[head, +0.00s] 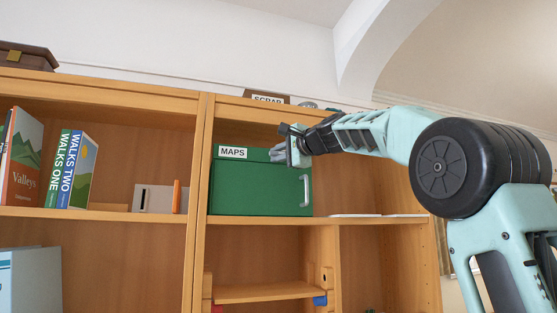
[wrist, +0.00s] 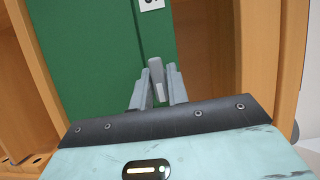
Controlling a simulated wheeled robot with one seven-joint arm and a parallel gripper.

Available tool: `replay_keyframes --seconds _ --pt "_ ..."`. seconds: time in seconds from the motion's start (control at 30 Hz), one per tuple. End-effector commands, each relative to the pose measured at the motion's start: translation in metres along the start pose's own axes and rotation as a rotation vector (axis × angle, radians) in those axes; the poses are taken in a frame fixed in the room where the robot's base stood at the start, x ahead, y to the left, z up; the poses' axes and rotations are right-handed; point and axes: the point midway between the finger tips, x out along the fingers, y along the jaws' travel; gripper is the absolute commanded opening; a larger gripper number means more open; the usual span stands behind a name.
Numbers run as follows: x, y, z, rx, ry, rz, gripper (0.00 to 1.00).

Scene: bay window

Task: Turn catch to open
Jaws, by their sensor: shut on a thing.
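A green box or cabinet (head: 250,188) labelled MAPS sits on the upper right shelf in the head view, its front closed. The green front (wrist: 90,45) fills much of the wrist view, with a dark seam beside a narrower green strip. A small grey catch (wrist: 157,72) stands at this seam. My gripper (wrist: 157,92) has its two grey fingers on either side of the catch and is shut on it. In the head view my gripper (head: 287,153) is at the upper right of the green front and largely hides the catch. A pale handle (head: 307,190) is below and to the right.
Books (head: 75,168) and a white holder (head: 153,198) stand on the left shelf. A flat white item (head: 355,216) lies right of the box. A SCRAP box (head: 268,98) is on top.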

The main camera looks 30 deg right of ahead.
Motion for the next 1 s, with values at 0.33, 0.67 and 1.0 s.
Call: replay_keyframes --seconds 0.33,0.67,1.0 --pt "0.0000 0.0012 -0.0008 0.051 0.001 -0.019 0.00" --pt "0.0001 0.0013 -0.0008 0.051 0.001 -0.019 0.00" --pt "-0.0002 0.0009 -0.0004 0.051 0.001 -0.020 0.35"
